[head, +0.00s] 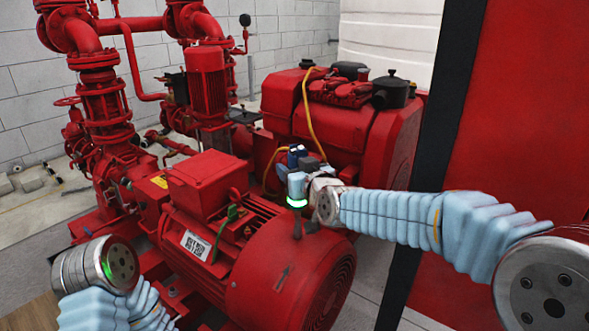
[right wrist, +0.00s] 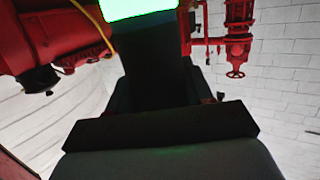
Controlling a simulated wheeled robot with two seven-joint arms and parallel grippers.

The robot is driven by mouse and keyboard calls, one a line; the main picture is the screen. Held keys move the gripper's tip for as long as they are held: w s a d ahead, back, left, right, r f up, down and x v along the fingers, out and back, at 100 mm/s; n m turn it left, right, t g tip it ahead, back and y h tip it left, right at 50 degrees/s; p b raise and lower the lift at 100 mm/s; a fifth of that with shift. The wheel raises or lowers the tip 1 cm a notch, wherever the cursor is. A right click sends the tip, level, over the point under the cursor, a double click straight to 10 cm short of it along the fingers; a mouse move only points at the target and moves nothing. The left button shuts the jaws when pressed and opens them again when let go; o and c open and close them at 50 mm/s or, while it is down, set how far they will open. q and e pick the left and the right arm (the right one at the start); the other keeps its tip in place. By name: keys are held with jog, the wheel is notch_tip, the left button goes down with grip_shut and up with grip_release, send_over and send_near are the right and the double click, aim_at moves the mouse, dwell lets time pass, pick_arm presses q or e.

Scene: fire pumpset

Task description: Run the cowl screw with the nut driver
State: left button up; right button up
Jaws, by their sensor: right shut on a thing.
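The red motor (head: 225,235) lies at the centre of the head view, with its round fan cowl (head: 300,275) at the near right end. The cowl screw is too small to make out. My right gripper (head: 306,167) is small in the head view, just above and behind the cowl. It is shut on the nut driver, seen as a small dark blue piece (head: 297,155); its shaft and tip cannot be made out. In the right wrist view dark gripper parts (right wrist: 160,125) fill the middle, and no driver tip shows. My left gripper is out of view.
A red engine (head: 345,120) with a yellow hose (head: 307,110) stands close behind my right gripper. Red pipes and valves (head: 100,105) rise at the left. A red panel (head: 515,130) with a black edge (head: 440,120) stands at the right.

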aim_at(295, 146)
jog(key=shift+r+p, duration=2.05)
jog(key=shift+r, duration=1)
